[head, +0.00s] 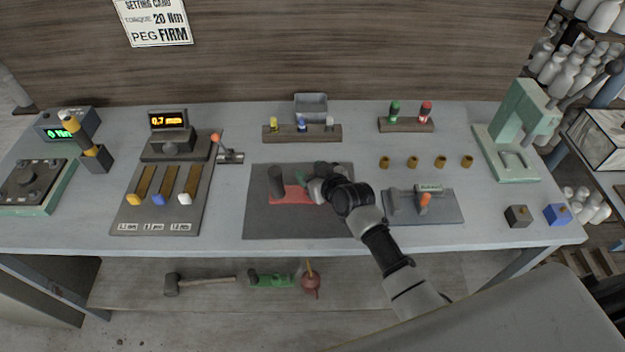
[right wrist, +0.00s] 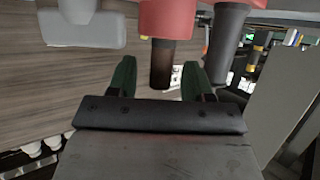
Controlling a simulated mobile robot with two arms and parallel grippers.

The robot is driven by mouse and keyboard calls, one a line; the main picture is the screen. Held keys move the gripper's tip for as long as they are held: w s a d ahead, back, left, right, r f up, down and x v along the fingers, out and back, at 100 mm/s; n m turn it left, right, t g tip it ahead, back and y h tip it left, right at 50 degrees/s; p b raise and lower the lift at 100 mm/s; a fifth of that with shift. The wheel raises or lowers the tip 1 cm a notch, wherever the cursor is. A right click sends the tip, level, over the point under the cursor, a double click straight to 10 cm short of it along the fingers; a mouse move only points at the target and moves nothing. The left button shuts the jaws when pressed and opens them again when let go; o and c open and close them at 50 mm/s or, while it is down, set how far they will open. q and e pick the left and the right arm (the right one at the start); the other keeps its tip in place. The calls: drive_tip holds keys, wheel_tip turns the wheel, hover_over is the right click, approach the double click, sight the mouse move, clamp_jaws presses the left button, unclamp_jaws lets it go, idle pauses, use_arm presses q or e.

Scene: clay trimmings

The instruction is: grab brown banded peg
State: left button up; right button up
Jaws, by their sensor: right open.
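A red block (head: 290,194) lies on the dark mat (head: 262,222), with a dark upright peg (head: 276,182) at its left end. In the right wrist view the red block (right wrist: 180,18) is at the top. I cannot make out bands on either peg. My right gripper (head: 309,183) is over the right end of the red block and hides part of it. In the right wrist view its green fingers (right wrist: 159,76) are apart, with no visible grip. My left gripper is out of view.
A wooden rack (head: 286,139) with yellow, blue and white pieces stands behind the mat. A second rack (head: 405,128) holds green and red pieces. Several brass rings (head: 413,162) lie to the right. A grey fixture (head: 400,204) stands right of my arm. The mat's front is clear.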

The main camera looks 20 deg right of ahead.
drive_tip(key=shift+x, duration=0.95)
drive_tip(key=shift+s, duration=0.1)
drive_tip(key=c, duration=0.9)
clamp_jaws()
